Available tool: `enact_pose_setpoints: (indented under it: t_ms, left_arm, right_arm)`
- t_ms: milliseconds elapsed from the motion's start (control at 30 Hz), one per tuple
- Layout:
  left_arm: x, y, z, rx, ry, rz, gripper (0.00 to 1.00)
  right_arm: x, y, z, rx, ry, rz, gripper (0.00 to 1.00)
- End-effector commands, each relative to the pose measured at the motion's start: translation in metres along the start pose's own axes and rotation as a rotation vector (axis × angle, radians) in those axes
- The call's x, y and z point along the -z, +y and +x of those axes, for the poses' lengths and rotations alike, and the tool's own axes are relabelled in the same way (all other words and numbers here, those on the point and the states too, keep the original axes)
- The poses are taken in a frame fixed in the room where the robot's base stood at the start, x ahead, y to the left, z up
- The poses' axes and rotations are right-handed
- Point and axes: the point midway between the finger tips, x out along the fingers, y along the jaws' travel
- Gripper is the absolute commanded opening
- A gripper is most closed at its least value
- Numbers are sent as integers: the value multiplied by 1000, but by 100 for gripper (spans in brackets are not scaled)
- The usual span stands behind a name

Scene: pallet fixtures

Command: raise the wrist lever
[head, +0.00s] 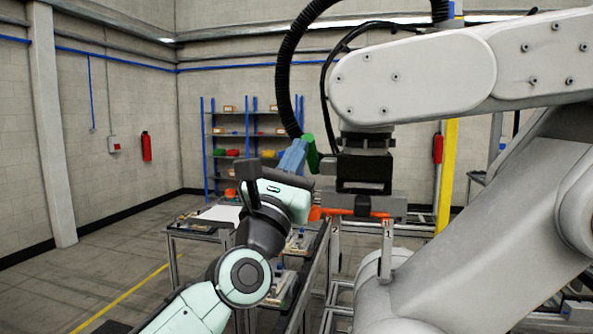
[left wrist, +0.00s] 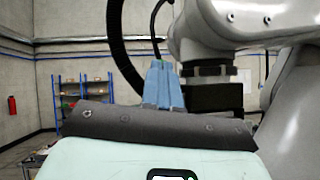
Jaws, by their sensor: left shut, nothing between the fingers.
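My left gripper (head: 301,146) comes in from the lower left on its mint-green arm. Its blue fingers are shut together and empty, and point up beside the wrist of a large grey robot arm. The fingers also show in the left wrist view (left wrist: 163,68). A green piece (head: 313,155), which looks like the wrist lever, stands just right of the fingertips and left of the black wrist block (head: 363,170). I cannot tell whether the fingers touch it. In the left wrist view the black block (left wrist: 216,95) is right of the fingers; the lever is not clear there. My right gripper is not in view.
The large grey robot arm (head: 420,82) fills the upper right. A black hose (head: 286,75) loops down close to my left fingers. An orange bar (head: 345,213) lies below the wrist block. Metal tables (head: 205,228) and a shelf rack (head: 243,135) stand behind.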

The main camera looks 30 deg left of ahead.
Motion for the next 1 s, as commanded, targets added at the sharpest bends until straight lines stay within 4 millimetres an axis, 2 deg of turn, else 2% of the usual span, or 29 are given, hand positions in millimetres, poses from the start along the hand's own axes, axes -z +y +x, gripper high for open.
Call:
enact_pose_setpoints:
  t_ms: [300,800,900,1000]
  left_arm:
    - [-5,2,8,0,-1,0,0]
    - [-8,4,9,-4,-6,-1,0]
    - [-8,4,5,-5,-7,-2,0]
    - [-6,3,-7,-3,-5,-3,0]
  right_arm:
    - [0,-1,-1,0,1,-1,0]
    - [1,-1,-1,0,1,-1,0]
    - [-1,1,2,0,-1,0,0]
    - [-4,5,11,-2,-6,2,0]
